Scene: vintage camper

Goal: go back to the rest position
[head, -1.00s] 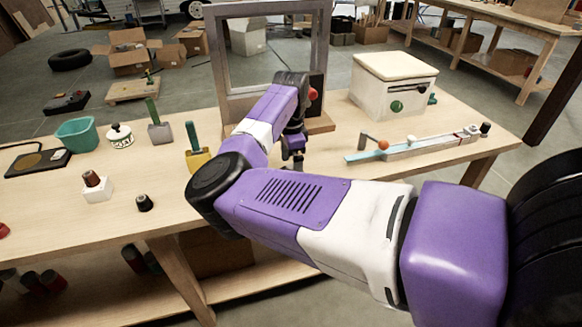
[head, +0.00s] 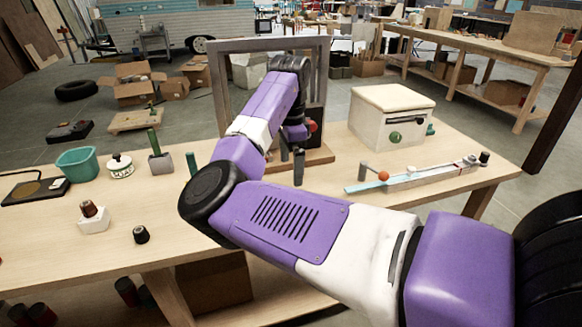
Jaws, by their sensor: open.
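My gripper (head: 292,165) is at the end of my purple and white arm, above the workbench (head: 330,215). Its two dark fingers point down, apart, with nothing seen between them. It is in front of the grey upright frame (head: 222,85), whose red knob (head: 312,126) shows just right of the gripper. My forearm hides part of the frame and the bench behind it.
A white box (head: 393,115) with a green dial and a pale blue slide rail (head: 410,176) with an orange ball stand to the right.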

